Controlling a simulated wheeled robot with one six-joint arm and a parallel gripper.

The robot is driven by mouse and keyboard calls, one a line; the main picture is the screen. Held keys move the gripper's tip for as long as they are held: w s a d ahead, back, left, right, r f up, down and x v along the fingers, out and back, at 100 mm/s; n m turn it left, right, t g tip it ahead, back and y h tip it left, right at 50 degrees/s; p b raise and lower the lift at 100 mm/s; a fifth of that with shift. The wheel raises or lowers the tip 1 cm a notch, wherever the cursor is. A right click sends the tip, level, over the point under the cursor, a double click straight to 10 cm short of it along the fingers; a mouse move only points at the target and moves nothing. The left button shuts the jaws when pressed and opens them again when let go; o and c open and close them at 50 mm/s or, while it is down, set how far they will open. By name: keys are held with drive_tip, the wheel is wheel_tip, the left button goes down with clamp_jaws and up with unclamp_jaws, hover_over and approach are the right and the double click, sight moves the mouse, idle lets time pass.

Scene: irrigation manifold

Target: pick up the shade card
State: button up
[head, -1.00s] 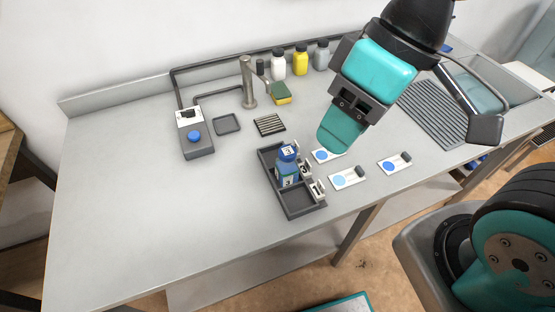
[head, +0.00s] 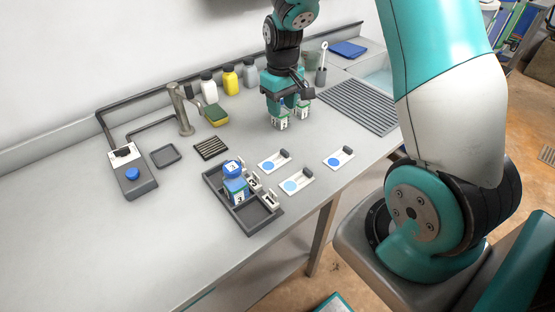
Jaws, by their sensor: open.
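Three white shade cards, each with a blue dot and a dark block at one end, lie flat on the bench: one at the back left (head: 274,162), one at the front (head: 297,181) and one at the right (head: 339,158). I cannot tell which one the task means. My gripper (head: 290,114) is open and points down over the bench, behind the cards and apart from them. Small white-labelled pieces show around its fingertips. I cannot tell whether they stand beside or behind the fingers.
A dark tray (head: 263,223) left of the cards holds a blue bottle (head: 236,187) marked 3, with white tags along its right side. A slotted dark plate (head: 210,149), a sponge (head: 215,115), a tap (head: 180,110) and a drain grid (head: 358,106) lie around. The front left bench is clear.

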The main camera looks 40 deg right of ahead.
drive_tip(key=p, duration=0.2)
hover_over(282, 149)
wheel_tip(282, 149, down, 9)
drive_tip(key=shift+a+f, duration=0.1)
drive_tip(key=shift+f, duration=0.05)
drive_tip(key=shift+f+p, duration=0.95)
drive_tip(key=shift+f, duration=1.8)
clamp_jaws()
